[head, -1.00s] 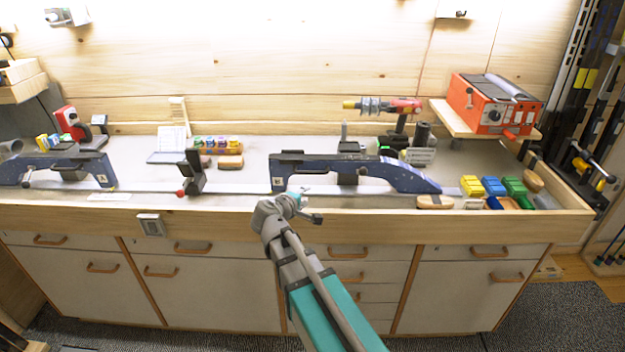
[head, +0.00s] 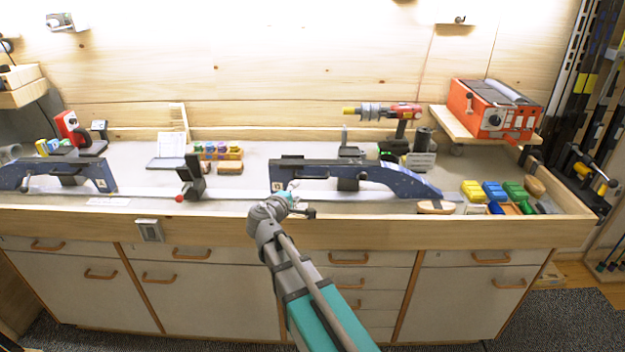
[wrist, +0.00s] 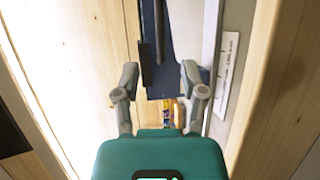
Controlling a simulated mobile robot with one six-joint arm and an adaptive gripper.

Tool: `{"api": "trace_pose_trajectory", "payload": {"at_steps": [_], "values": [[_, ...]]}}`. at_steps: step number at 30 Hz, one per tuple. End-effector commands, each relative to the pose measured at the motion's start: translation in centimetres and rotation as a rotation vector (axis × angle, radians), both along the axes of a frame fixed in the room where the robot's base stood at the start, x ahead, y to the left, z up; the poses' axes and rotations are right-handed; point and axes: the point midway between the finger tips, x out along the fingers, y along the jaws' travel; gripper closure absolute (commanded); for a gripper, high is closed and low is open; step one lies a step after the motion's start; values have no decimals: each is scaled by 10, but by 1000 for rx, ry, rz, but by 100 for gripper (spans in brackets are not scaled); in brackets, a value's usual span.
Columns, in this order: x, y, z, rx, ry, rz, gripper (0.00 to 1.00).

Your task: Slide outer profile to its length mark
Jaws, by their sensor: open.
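Two dark blue ski profiles stand along the front of the bench: a left one (head: 100,177) and a longer right one (head: 410,182). I cannot tell which is the outer one. My gripper (head: 297,203) is just in front of the right profile's left end, at the bench's front edge. In the wrist view, my gripper (wrist: 160,75) is open, its fingers on either side of a blue profile (wrist: 178,72) in the picture; contact is unclear. A white printed strip (head: 108,201) lies below the left profile; a white strip also shows in the wrist view (wrist: 228,75).
A black holder with a red knob (head: 191,178) stands between the profiles. Wax blocks (head: 492,188) and a brush (head: 435,207) lie at right. More blocks (head: 218,152), a drill-like tool (head: 400,112) and an orange machine (head: 493,110) are behind. The wooden front edge (head: 380,230) is clear.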

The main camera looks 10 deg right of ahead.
Motion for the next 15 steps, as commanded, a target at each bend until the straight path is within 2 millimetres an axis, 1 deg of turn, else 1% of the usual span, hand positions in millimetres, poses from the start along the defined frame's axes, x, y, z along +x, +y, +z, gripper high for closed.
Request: {"api": "trace_pose_trajectory", "payload": {"at_steps": [1, 15], "values": [[6, -3, -2, 0, 0, -1, 46], [62, -44, -15, 1, -1, -1, 46]]}}
